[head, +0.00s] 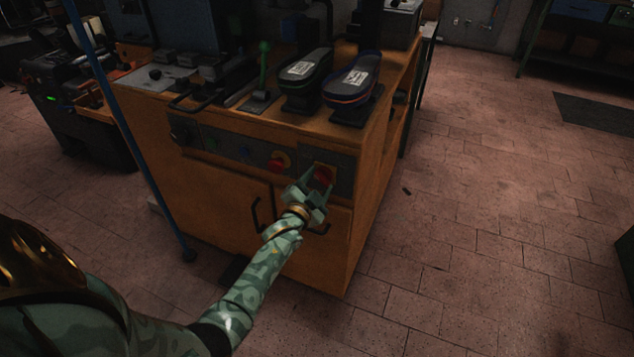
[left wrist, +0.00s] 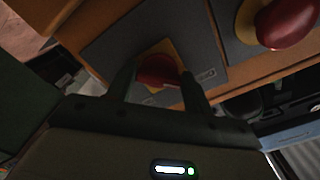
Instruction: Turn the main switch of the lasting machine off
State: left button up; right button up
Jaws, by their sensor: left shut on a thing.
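The lasting machine (head: 225,205) is an orange cabinet with a dark control panel on its front. At the panel's right end is a red switch knob (head: 322,176) on a yellow plate. My left gripper (head: 313,183) reaches it from the front, its fingers on either side of the knob and shut on it. In the left wrist view the red knob (left wrist: 157,70) sits between the two dark fingers, with its yellow plate behind; the knob's lower part is hidden. My right gripper is in neither view.
A second red button (head: 279,163) on yellow sits just left of the switch. Two shoe soles (head: 350,88) and a green-knobbed lever (head: 263,65) are on top of the machine. A blue pole (head: 130,130) stands at the left.

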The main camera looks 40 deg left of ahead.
pick_arm(q)
jog(key=shift+f, duration=0.15)
jog(key=o, duration=0.9)
jog(key=shift+o, duration=0.4)
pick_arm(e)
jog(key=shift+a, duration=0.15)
pick_arm(q)
jog(key=shift+s, duration=0.1)
jog(key=p+v, duration=0.5)
jog(key=v, duration=1.1)
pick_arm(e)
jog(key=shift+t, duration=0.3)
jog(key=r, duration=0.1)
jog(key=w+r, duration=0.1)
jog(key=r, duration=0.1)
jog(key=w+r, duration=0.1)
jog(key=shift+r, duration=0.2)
pick_arm(q)
jog(key=shift+d, duration=0.15)
